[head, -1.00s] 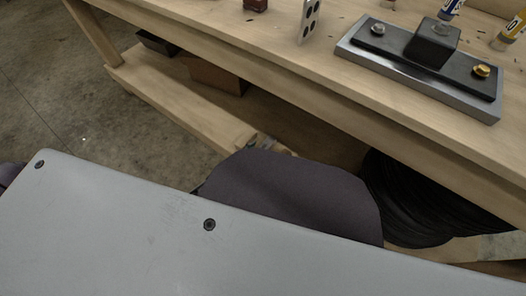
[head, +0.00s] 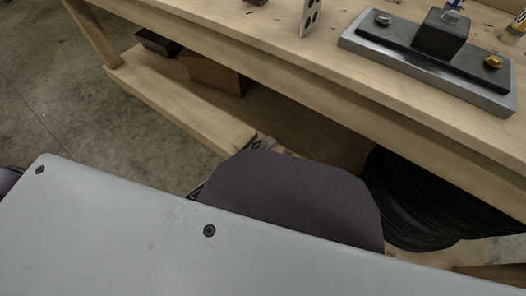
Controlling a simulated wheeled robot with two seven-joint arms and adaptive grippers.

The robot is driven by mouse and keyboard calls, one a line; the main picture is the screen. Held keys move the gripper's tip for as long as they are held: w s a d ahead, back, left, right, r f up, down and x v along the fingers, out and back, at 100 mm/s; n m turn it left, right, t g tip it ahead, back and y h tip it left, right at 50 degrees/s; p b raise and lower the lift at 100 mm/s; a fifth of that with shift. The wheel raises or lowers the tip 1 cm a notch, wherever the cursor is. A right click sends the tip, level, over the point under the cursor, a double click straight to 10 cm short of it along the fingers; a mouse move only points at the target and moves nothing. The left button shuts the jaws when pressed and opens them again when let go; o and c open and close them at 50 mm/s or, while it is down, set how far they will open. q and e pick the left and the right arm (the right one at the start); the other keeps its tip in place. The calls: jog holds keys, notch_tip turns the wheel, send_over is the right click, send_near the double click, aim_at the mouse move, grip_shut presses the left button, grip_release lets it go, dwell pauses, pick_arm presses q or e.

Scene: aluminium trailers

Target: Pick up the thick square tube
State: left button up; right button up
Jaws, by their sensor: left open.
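I cannot single out the thick square tube with certainty. A black square block (head: 440,35) stands upright on a dark bar over a grey metal plate (head: 372,49), at the right of the wooden bench. A light upright piece with dark round holes (head: 310,16) is cut off by the top edge. Only a small grey part of what seems to be my left gripper (head: 197,190) shows, beside a dark rounded part of mine; the rest is hidden. It is open, low in front of the bench and well apart from the block. My right gripper is out of view.
The wooden bench (head: 270,30) crosses the picture, with a lower shelf (head: 175,100) beneath. A brown box (head: 212,73) and a dark tray (head: 155,43) are on the shelf. A black coiled bundle (head: 415,200) is under the bench at right. Bare concrete floor (head: 60,100) lies at left.

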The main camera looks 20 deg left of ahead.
aim_at(263, 149)
pick_arm(q)
jog(key=shift+c, duration=0.3)
jog(key=c, duration=1)
jog(key=shift+c, duration=0.6)
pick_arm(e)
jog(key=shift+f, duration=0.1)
pick_arm(q)
jog(key=shift+r, duration=0.1)
jog(key=shift+r+p, duration=2.25)
jog(key=shift+r, duration=1.4)
jog(key=shift+r+p, duration=0.65)
jog(key=shift+r, duration=0.6)
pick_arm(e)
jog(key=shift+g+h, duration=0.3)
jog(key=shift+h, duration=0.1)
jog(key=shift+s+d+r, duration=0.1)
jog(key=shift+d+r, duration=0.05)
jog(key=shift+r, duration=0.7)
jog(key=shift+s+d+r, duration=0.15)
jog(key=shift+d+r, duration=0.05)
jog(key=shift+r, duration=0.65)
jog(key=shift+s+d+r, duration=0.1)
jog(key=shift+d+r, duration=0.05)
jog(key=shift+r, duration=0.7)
